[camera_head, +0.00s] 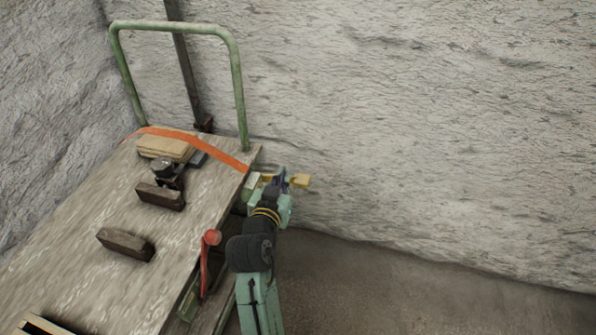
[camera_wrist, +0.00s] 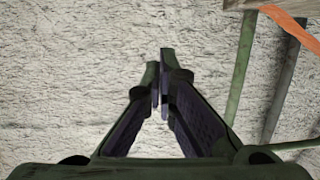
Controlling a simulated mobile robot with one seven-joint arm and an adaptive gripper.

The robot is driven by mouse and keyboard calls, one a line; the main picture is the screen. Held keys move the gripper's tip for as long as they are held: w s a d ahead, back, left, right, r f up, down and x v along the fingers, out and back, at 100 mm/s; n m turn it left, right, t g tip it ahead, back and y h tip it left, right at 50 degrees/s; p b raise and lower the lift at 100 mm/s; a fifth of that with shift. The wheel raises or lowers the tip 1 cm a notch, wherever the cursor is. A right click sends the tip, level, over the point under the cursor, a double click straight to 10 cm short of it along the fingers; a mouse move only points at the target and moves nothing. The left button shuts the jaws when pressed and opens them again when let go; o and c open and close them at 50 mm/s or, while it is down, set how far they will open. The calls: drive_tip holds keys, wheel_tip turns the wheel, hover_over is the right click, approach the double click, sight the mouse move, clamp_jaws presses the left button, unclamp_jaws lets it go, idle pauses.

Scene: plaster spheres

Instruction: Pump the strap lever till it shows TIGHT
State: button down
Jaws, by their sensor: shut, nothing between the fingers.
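The orange strap (camera_head: 205,147) runs across the cart's wooden deck and over its right edge. It also shows at the top right of the wrist view (camera_wrist: 292,22). A yellow piece (camera_head: 300,181) sticks out just beyond my gripper (camera_head: 279,182), by the strap's edge end; I cannot tell whether it is the strap lever or whether my gripper touches it. In the wrist view my gripper (camera_wrist: 161,78) is shut and empty, with plaster wall beyond. My arm hides part of the cart's side. No TIGHT marking can be read.
The cart deck (camera_head: 85,215) carries wooden boards (camera_head: 166,147), dark blocks (camera_head: 126,243) and a small dark device (camera_head: 165,170). A green rail (camera_head: 240,90) stands at its far end. A red lever (camera_head: 207,260) is left of my arm. Floor at right is clear.

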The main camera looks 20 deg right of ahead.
drive_tip(key=shift+s+d+f+g, duration=0.4)
drive_tip(key=shift+s+d+f, duration=0.25)
drive_tip(key=shift+d, duration=0.25)
drive_tip(key=shift+w, duration=0.15)
drive_tip(key=p, duration=0.2)
hover_over(302, 183)
wheel_tip(302, 183, down, 2)
drive_tip(key=shift+w+d+f, duration=0.1)
drive_tip(key=shift+w+f, duration=0.05)
wheel_tip(302, 183, down, 3)
drive_tip(key=shift+a+f, duration=0.2)
drive_tip(key=shift+f, duration=0.4)
drive_tip(key=shift+s+d+f, duration=0.1)
drive_tip(key=shift+s, duration=0.1)
